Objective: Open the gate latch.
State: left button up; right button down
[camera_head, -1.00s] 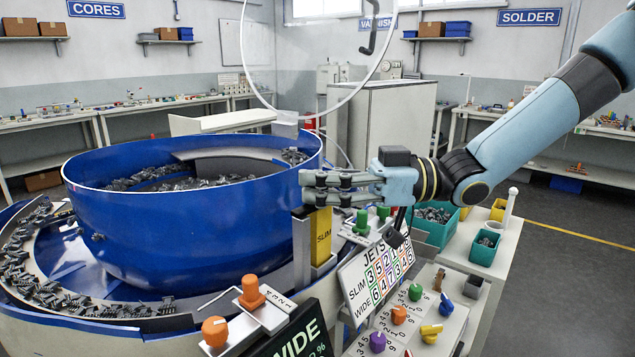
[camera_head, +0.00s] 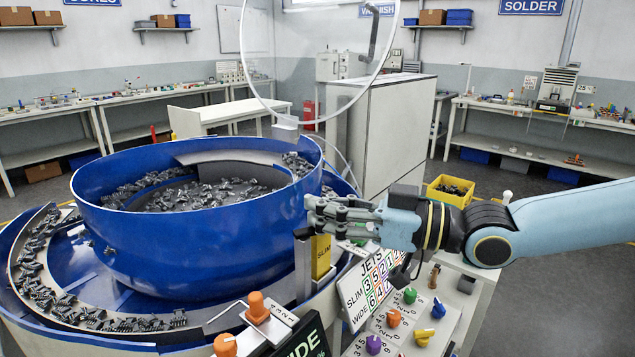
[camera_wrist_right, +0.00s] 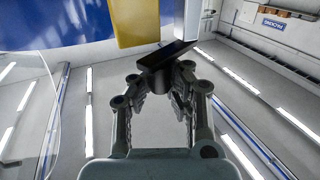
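My right gripper (camera_head: 325,212) reaches in from the right at the near right edge of the blue bowl. The yellow block (camera_wrist_right: 135,22) is close beyond. My left gripper is not in view.
The blue bowl (camera_head: 190,235) holds many dark connectors, with more on its outer track. A board with JETS numbers (camera_head: 368,285) and a panel of coloured knobs (camera_head: 393,318) lie below my right arm. A yellow bin (camera_head: 450,190) stands behind it.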

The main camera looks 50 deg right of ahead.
jog(key=m+h+p, duration=0.1)
jog(key=p, duration=0.1)
jog(key=m+t+h+p, duration=0.1)
jog(key=h+p, duration=0.1)
jog(key=s+m+h+p, duration=0.1)
jog(key=m+h+p, duration=0.1)
jog(key=shift+a+r+t, duration=0.25)
jog(key=shift+r+t, duration=0.05)
jog(key=shift+s+a+f+m+g+h+p, duration=0.15)
jog(key=shift+s+a+m+g+h, duration=0.1)
jog(key=shift+m+h, duration=1.2)
jog(key=shift+s+a+f+m+g+h+p, duration=0.2)
jog(key=shift+m+h, duration=0.55)
jog(key=shift+h, duration=1.35)
jog(key=shift+s+a+f+m+g+h+b, duration=0.15)
jog(key=shift+s+a+m+g+h, duration=0.15)
jog(key=shift+m+h, duration=1.15)
jog(key=shift+a+n+g+h, duration=0.1)
jog(key=shift+n+g+h, duration=0.15)
jog(key=shift+n+h, duration=0.15)
